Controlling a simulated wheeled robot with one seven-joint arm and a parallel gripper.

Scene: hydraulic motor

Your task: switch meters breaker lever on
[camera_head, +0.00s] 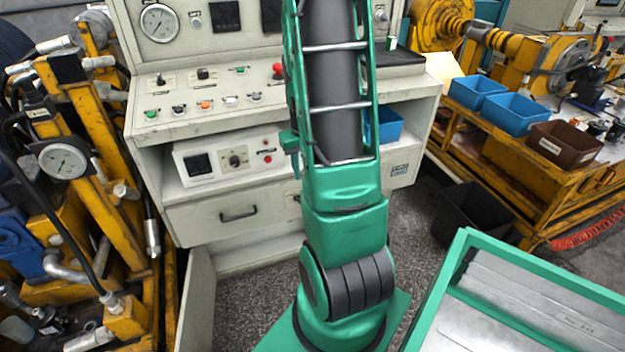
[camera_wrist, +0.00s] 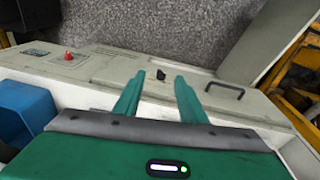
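A small black lever (camera_wrist: 161,75) stands on the pale front of the cabinet in the wrist view. It is probably the breaker lever, but I cannot read a label or tell its setting. My gripper (camera_wrist: 159,77) has two green fingers spread apart, with the lever visible in the gap between their tips. The fingers look empty, and I cannot tell how far they are from the lever. In the head view my green arm crosses the cabinet (camera_head: 222,220) and hides the lever and my gripper.
A drawer handle (camera_wrist: 225,90) lies right of the lever, a red knob (camera_wrist: 69,56) left. A blue bin (camera_wrist: 25,112) is at the wrist view's left. Yellow machinery (camera_head: 105,190) flanks the cabinet on the left. A green-rimmed table (camera_head: 440,290) stands at front right.

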